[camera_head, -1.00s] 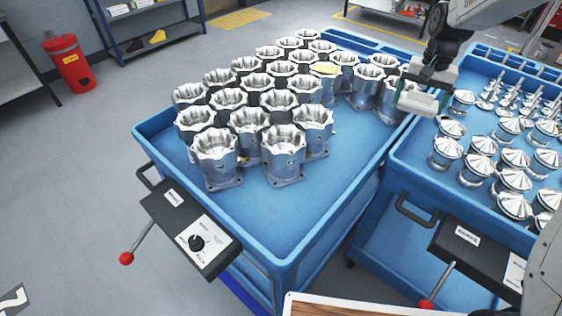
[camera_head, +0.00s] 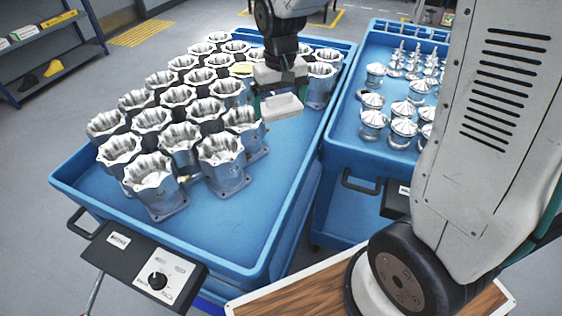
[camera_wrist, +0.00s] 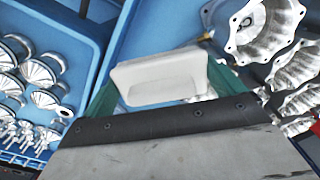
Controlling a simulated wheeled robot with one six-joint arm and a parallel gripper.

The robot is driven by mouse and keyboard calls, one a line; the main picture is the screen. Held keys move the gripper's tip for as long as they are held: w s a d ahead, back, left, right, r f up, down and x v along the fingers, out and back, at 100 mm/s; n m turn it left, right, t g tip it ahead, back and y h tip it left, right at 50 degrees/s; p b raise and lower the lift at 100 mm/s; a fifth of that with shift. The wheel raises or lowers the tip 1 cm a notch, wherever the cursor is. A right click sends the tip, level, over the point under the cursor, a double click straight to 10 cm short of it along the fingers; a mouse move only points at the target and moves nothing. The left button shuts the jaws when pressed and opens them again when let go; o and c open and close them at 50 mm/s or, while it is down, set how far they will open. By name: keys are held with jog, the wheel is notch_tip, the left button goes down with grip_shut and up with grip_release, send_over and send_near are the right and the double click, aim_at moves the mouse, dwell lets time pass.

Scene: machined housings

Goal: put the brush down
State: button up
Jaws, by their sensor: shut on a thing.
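The brush (camera_head: 283,108) shows as a pale, block-shaped body held in my gripper (camera_head: 280,104). In the wrist view the same pale brush block (camera_wrist: 160,76) sits between the two green fingers, which are shut on it. I cannot make out its bristles. My gripper (camera_wrist: 165,85) holds it above the right part of the left blue cart (camera_head: 215,225), beside the housings. A bare strip of blue cart floor lies below and around it. How high the brush is above that floor is hard to tell.
Several open-topped metal housings (camera_head: 153,180) fill the left and back of this cart. A second blue cart (camera_head: 345,150) with shiny metal parts (camera_head: 374,122) stands to the right. The left cart's front right floor is clear.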

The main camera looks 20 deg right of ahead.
aim_at(281, 164)
jog(key=f, duration=1.8)
jog(key=shift+s, duration=0.2)
jog(key=shift+f, duration=0.1)
jog(key=o, duration=0.7)
jog(key=shift+o, duration=0.2)
notch_tip(281, 164, up, 13)
jog(key=s+d+r, duration=0.1)
jog(key=s+r, duration=0.7)
jog(key=s, duration=0.4)
jog(key=s+d+r+t, duration=0.1)
jog(key=s+d+r, duration=0.1)
jog(key=s+r, duration=0.6)
jog(key=shift+s+d+r, duration=0.25)
jog(key=shift+s+r, duration=0.05)
jog(key=shift+s, duration=2.15)
